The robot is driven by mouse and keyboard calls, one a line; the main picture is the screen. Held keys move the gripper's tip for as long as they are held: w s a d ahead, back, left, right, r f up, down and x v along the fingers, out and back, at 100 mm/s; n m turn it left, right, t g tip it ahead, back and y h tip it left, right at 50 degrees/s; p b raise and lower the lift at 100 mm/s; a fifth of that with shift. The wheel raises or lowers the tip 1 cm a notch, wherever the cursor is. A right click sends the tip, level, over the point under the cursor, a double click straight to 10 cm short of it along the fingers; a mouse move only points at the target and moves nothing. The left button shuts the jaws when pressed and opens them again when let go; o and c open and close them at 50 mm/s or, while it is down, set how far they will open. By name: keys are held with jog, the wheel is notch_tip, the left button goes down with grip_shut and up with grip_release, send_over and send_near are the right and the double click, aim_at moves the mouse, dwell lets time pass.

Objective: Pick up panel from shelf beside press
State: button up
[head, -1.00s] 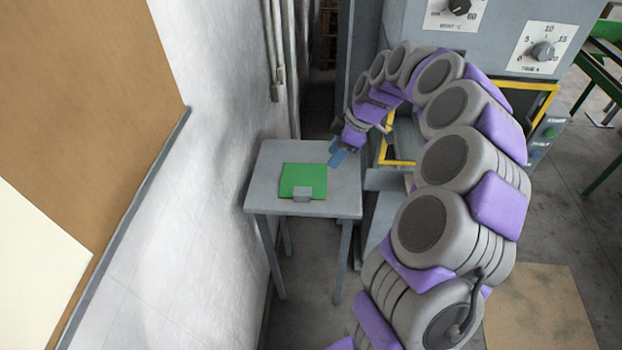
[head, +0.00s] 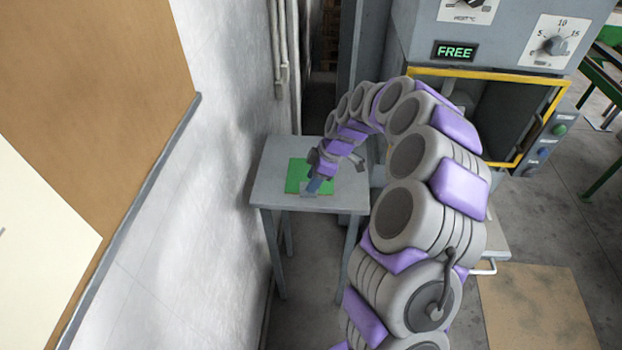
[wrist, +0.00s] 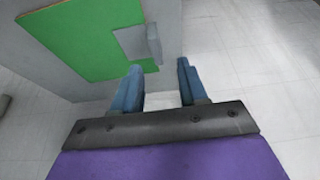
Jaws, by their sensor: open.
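The green panel (head: 297,176) lies flat on the small grey shelf table (head: 273,186), partly hidden by my arm in the head view. The panel also shows in the wrist view (wrist: 80,45), with a grey tab (wrist: 153,43) at its edge. My gripper (head: 314,188) is over the panel's near part in the head view. In the wrist view my gripper (wrist: 160,78) has its two blue fingers apart, with nothing between them. The tab is just beyond the fingertips. The grey press (head: 480,100) stands to the right of the table, its yellow-framed chamber open and its display reading FREE.
A white wall (head: 200,200) runs close along the table's left side, with vertical pipes (head: 282,60) behind it. A brown mat (head: 535,305) lies on the floor at the lower right.

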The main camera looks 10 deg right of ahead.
aim_at(303, 190)
jog(key=x, duration=0.1)
jog(key=b+x, duration=0.1)
jog(key=x, duration=0.1)
jog(key=shift+w+a, duration=0.1)
jog(key=shift+a, duration=0.3)
jog(key=shift+w+d+f, duration=0.15)
jog(key=shift+d+f, duration=0.55)
jog(key=shift+d, duration=0.6)
jog(key=shift+c, duration=0.3)
jog(key=a, duration=0.2)
jog(key=shift+a, duration=0.35)
jog(key=c, duration=0.6)
grip_shut()
jog(key=shift+d, duration=1.05)
